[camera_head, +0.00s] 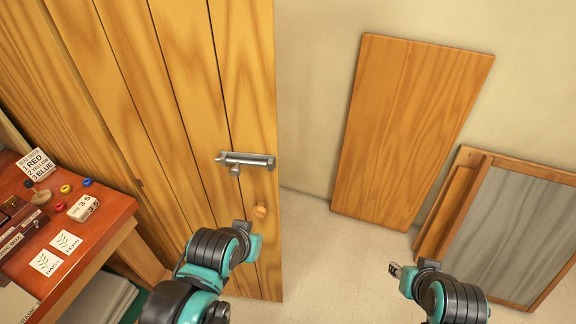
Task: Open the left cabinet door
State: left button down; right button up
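A tall door of orange-brown wooden planks (185,110) fills the left and centre of the view. No second door shows, so I cannot tell whether this is the left cabinet door. A metal slide bolt (245,160) sits near its right edge, with a small round wooden knob (259,210) below. My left gripper (243,228) is in front of the door's lower right part, just below and left of the knob in the picture. Its fingers are mostly hidden. My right gripper (395,269) is at the lower right, away from the door, with only a small fingertip showing.
A red-brown table (105,225) with cards, labels and small coloured pieces stands at the left. A wooden panel (410,130) leans on the wall, and a framed grey board (515,225) stands at the right. Pale floor (325,245) is clear between the door and my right gripper.

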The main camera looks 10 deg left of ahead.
aim_at(179, 86)
jog(key=i+l+z, duration=0.15)
jog(key=z, duration=0.3)
jog(key=i+l+z, duration=0.1)
jog(key=z, duration=0.35)
jog(key=i+z, duration=0.25)
jog(key=z, duration=0.2)
jog(key=i+l+z, duration=0.1)
jog(key=i+z, duration=0.25)
jog(key=i, duration=0.6)
jog(key=u, duration=0.4)
jog(key=i+l+u, duration=0.1)
jog(key=u, duration=0.25)
jog(key=i+l+u, duration=0.1)
jog(key=u, duration=0.3)
jog(key=j+u, duration=0.1)
jog(key=u, duration=0.3)
jog(key=k+j+u, duration=0.1)
jog(key=u, duration=0.35)
jog(key=j+u, duration=0.1)
jog(key=u, duration=0.3)
jog(key=j+u, duration=0.1)
jog(key=u, duration=0.3)
